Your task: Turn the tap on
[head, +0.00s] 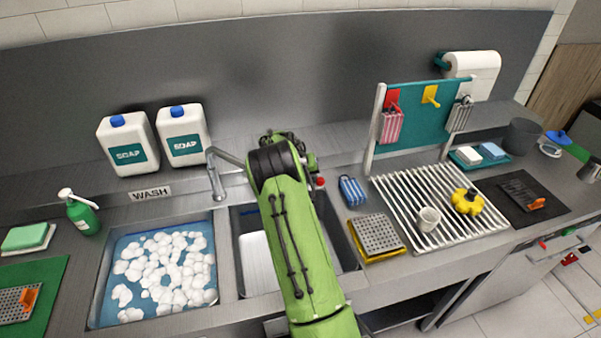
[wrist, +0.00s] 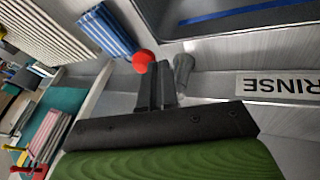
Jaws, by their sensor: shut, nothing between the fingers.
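The metal tap (head: 217,168) stands behind the sinks in the head view, with its spout bent down at the left of my arm. A red ball knob (head: 320,181) shows just right of my arm; I cannot see how it joins the tap. In the wrist view the red knob (wrist: 144,60) is beside the left side of the tips of my gripper (wrist: 161,72), very close; contact is unclear. A grey rounded post (wrist: 183,70) is just right of the fingertips. My gripper is shut and empty. In the head view my arm hides the fingertips.
The left sink (head: 110,308) holds white foam, and my arm crosses the right sink (head: 256,262). Two soap jugs (head: 127,145) stand left of the tap. A RINSE label (wrist: 285,85) is near the fingers.

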